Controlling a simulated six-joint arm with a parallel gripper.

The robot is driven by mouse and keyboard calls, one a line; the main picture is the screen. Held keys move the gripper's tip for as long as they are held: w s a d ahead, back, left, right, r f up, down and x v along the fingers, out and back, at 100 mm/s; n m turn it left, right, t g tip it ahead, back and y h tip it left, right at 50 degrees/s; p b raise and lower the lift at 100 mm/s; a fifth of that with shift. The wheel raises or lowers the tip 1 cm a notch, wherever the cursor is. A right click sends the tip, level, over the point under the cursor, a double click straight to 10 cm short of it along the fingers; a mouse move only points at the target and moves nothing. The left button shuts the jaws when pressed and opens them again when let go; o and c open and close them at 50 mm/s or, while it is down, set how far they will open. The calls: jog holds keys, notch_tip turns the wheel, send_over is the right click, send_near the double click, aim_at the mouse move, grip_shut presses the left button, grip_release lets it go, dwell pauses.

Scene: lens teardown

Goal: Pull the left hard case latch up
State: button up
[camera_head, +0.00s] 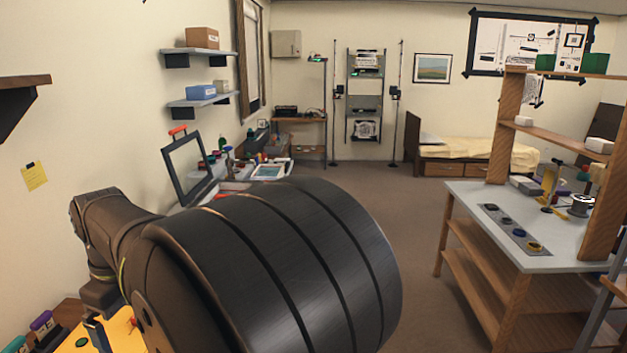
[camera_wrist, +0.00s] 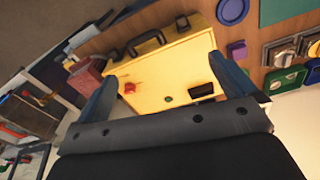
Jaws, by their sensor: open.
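A yellow hard case (camera_wrist: 190,62) lies in the middle of the wrist view. On its far edge are a dark carrying handle (camera_wrist: 147,42) and two small dark latches, one left of the handle (camera_wrist: 115,54) and one right of it (camera_wrist: 183,22). I cannot tell whether the latches are up or down. My gripper (camera_wrist: 163,68) is open and empty, its blue-grey fingers wide apart over the case, with no visible contact with a latch. In the head view, part of the yellow case (camera_head: 75,343) shows at the bottom left; my arm hides much of that area.
A brown board right of the case bears a blue disc (camera_wrist: 232,10), a purple piece (camera_wrist: 237,50) and a green frame (camera_wrist: 285,80). A red box (camera_wrist: 88,75) stands left of the case. A separate workbench (camera_head: 470,205) stands at the right, with open floor between.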

jog(key=shift+s, duration=0.1)
jog(key=c, duration=0.3)
jog(key=s, duration=0.1)
jog(key=s+a+f+n, duration=0.1)
jog(key=s+a+n, duration=0.1)
jog(key=shift+s+a+f+h, duration=0.1)
jog(key=shift+s+f+h, duration=0.2)
jog(key=c, duration=0.9)
notch_tip(320, 180, down, 18)
jog(key=shift+s+r, duration=0.15)
jog(key=shift+r, duration=0.1)
jog(key=shift+c, duration=0.3)
